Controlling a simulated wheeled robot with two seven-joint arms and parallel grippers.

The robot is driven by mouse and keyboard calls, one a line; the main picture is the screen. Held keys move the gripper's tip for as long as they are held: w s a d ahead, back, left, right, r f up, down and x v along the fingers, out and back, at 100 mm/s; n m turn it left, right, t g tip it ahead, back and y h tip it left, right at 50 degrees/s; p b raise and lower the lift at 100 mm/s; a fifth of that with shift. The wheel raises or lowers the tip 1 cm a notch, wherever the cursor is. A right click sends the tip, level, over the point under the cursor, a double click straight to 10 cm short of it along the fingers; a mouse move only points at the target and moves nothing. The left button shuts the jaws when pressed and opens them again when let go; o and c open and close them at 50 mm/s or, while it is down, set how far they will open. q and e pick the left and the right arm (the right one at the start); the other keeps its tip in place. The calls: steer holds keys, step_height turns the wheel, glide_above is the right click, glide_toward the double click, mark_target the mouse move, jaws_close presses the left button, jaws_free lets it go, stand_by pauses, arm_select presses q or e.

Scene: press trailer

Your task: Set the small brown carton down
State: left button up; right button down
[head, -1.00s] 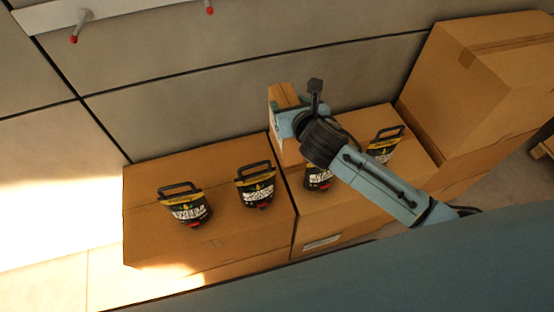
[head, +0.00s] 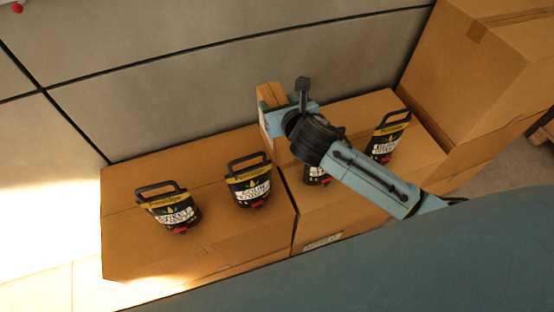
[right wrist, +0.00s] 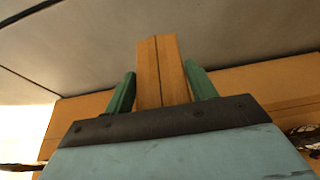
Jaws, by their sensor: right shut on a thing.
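The small brown carton (head: 270,96) is upright at the back of the large boxes, near the wall. Its upper part shows beyond my right gripper (head: 268,118); the gripper and wrist hide much of the rest. In the right wrist view the carton (right wrist: 160,72) stands between the two green fingers of my right gripper (right wrist: 160,90), which is shut on it. I cannot tell whether the carton's bottom touches the box top. My left gripper is not in view.
Black handled containers stand on the left large box (head: 125,240): one at left (head: 172,212), one nearer the middle (head: 249,185). A tall carton (head: 480,70) is at right.

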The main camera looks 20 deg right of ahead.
steer(key=shift+w+f+b, duration=0.1)
steer(key=shift+f+b, duration=1.2)
steer(key=shift+f, duration=3.45)
steer(key=shift+f, duration=0.2)
steer(key=c, duration=0.8)
jaws_free()
steer(key=shift+f, duration=0.2)
steer(key=o, duration=0.3)
steer(key=shift+r, duration=0.1)
